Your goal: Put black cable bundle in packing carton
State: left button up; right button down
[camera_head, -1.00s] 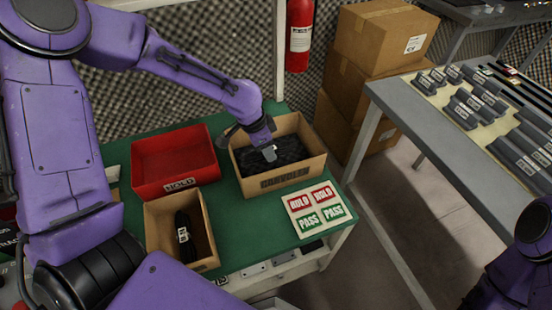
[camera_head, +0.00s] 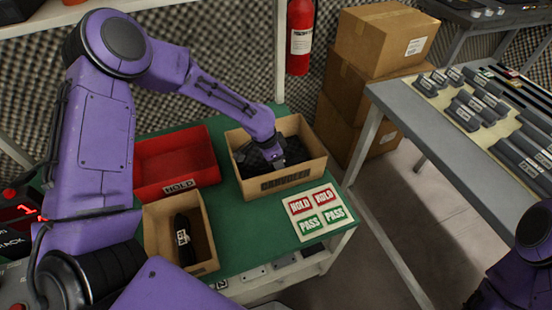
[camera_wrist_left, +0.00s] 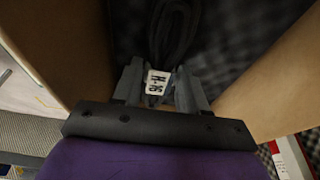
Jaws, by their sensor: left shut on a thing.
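My left gripper (camera_head: 277,163) reaches down inside a brown open carton (camera_head: 306,167) with dark lettering on its front, probably the packing carton. In the left wrist view my gripper (camera_wrist_left: 160,88) is shut on a black cable bundle (camera_wrist_left: 172,35) with a white printed tag, between two brown carton walls. The bundle is hard to tell from the dark carton interior in the head view; whether it touches the bottom is unclear. A smaller carton (camera_head: 160,252) at front left holds a black item (camera_head: 182,225) with a white tag. My right gripper is out of view.
A red HOLD bin (camera_head: 150,190) stands left of the larger carton on the green table (camera_head: 245,245). A HOLD/PASS card (camera_head: 318,211) lies in front right. Stacked boxes (camera_head: 380,40) and a grey workbench (camera_head: 400,110) stand to the right.

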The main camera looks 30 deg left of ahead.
pick_arm(q)
jog(key=shift+f, duration=0.3)
jog(key=o, duration=1.2)
jog(key=shift+r, duration=0.1)
jog(key=p+v, duration=0.2)
jog(key=v, duration=1.1)
jog(key=shift+w+d, duration=0.1)
jog(key=shift+d, duration=0.05)
